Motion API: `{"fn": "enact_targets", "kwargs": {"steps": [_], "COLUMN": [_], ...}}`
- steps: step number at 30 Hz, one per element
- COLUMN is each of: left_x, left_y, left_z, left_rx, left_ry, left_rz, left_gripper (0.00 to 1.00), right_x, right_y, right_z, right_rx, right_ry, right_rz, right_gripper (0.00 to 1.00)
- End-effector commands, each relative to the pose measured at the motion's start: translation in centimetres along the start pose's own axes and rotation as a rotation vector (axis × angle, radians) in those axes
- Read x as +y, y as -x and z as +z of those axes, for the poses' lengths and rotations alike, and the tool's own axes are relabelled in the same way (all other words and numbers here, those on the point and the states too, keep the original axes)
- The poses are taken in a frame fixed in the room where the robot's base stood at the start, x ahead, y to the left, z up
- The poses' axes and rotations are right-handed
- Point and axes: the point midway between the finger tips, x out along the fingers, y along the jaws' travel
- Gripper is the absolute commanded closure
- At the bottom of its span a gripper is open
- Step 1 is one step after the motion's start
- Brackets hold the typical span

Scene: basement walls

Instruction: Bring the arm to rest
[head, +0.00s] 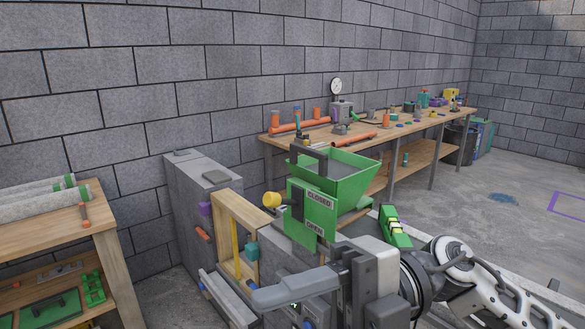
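My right arm (475,262) comes in from the lower right, with its white and dark links stretched toward the left. Its gripper (285,295) is at the bottom centre, in front of and below the green hopper (345,180). One grey finger points left; the other finger is not clearly seen, so I cannot tell the opening. I see nothing clearly held. The hopper's green plate (318,214) reads CLOSED above and OPEN below. A dark lever with a yellow knob (271,200) sticks out left from it, apart from the gripper. My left gripper is not in view.
A grey cabinet (190,208) and a wooden frame (226,215) stand close left of the hopper. A wooden bench (98,212) with pipes is at the left. A long workbench (440,122) with tools runs along the wall. Open floor (475,210) lies at right.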

Motion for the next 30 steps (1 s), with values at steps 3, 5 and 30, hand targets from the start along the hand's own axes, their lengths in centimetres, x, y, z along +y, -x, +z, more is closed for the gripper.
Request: {"fn": "enact_targets", "kwargs": {"steps": [3, 5, 30], "left_x": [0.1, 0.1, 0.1], "left_y": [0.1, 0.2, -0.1], "left_z": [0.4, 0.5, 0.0], "left_rx": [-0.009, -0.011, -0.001], "left_ry": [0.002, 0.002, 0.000], "left_rz": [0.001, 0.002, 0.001], "left_gripper": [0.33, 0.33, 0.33], "right_x": [1.5, 1.4, -37.6], "right_y": [0.8, 2.4, 14.9], "right_z": [2.7, 4.6, 2.9], "right_rx": [-0.121, -0.222, -1.573], "right_ry": [-0.109, -0.179, -1.463], "right_rz": [0.424, 0.611, 1.179], "right_gripper": [0.50, 0.50, 0.50]}}
